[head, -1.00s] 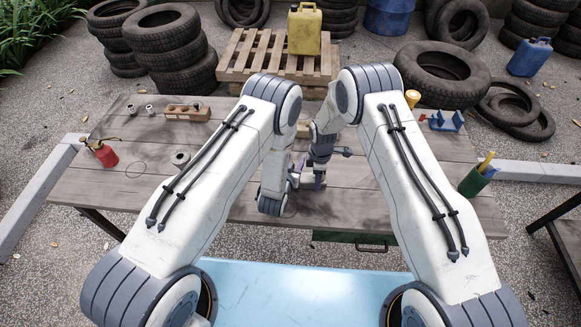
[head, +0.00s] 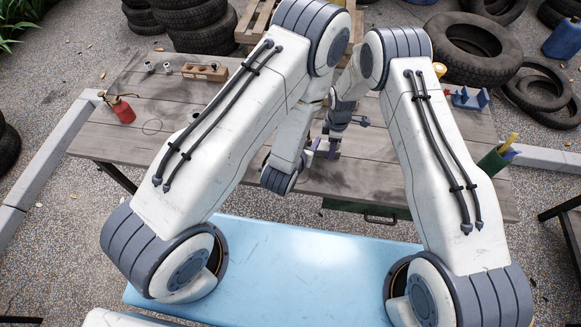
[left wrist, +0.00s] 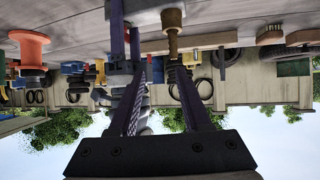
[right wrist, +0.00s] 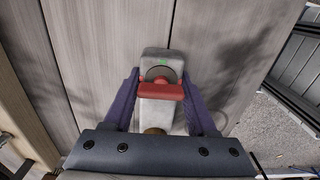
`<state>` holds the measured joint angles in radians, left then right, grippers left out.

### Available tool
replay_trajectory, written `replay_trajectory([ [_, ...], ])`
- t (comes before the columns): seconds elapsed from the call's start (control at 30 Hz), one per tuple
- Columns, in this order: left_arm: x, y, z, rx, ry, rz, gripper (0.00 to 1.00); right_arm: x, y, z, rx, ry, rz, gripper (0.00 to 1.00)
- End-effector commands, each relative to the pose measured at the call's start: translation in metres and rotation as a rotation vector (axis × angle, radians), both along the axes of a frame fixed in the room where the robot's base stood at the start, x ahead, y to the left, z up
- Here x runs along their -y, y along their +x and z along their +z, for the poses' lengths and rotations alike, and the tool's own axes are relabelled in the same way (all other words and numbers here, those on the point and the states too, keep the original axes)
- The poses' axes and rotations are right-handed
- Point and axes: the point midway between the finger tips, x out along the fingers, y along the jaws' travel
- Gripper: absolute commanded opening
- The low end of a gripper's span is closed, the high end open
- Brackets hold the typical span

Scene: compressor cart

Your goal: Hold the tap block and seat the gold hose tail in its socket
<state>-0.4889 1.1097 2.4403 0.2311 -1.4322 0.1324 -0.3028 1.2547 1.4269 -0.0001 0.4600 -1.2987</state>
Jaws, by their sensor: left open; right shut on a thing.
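My right gripper (right wrist: 155,98) is shut on the tap block (right wrist: 158,66), a pale grey block with a red lever, and holds it over the table. A small brown-gold piece (right wrist: 154,131) shows at the palm edge in the right wrist view; I cannot tell what it is. In the left wrist view, the gold hose tail (left wrist: 173,22) is upright in the picture beside a grey body and the purple fingers. My left gripper (left wrist: 158,72) is open with its tips close to the tail. I cannot tell whether the tail sits in the socket. Both grippers are small and partly hidden in the head view.
On the table (head: 140,140) stand a red oil can (head: 122,110), a wooden block with holes (head: 205,72), small grey fittings (head: 150,67), a blue stand (head: 468,98) and a green cup (head: 495,162). The table's left part is largely clear. Tyres stand behind.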

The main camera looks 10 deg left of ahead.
Motion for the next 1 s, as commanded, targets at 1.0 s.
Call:
replay_trajectory([
  [1.0, 0.011, -0.214, 0.209, -0.842, 0.303, -0.404, 0.48, 0.0, 0.001, 0.001, 0.002, 0.001, 0.0, 0.0],
])
